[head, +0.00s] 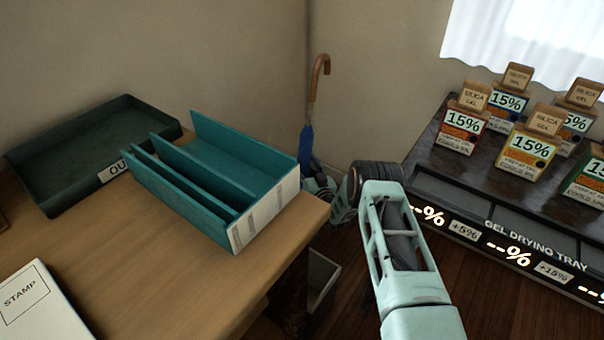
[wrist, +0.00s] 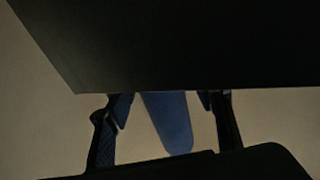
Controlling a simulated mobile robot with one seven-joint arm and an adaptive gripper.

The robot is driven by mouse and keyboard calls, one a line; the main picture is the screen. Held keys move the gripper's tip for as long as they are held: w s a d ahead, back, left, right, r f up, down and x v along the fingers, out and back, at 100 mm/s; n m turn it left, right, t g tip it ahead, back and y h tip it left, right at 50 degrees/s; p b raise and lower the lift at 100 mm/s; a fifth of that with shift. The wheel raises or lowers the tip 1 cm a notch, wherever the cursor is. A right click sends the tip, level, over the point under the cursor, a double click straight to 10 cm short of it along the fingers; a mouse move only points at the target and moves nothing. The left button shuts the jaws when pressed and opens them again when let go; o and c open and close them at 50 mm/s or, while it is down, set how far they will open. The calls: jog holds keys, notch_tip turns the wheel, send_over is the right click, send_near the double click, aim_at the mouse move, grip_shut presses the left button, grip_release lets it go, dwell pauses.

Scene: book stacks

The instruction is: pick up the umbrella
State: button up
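The umbrella (head: 306,143) stands upright in the corner behind the desk, with a brown hooked handle on top and blue folded cloth below. Its lower part is hidden by the desk and my arm in the head view. My gripper is at the umbrella's blue part, largely hidden there by the desk corner. In the wrist view the blue umbrella (wrist: 170,122) lies between the two dark fingers of my gripper (wrist: 165,105). A gap shows on each side of it, so the gripper looks open. The fingertips are partly covered by a dark surface.
The wooden desk (head: 140,265) carries a teal file holder (head: 240,178), a dark tray (head: 70,165) and a stamp box (head: 40,305). A gel drying tray (head: 500,215) with several silica boxes stands right. A large dark surface (wrist: 180,45) fills the upper wrist view.

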grip_shut()
jog(key=shift+r, duration=0.2)
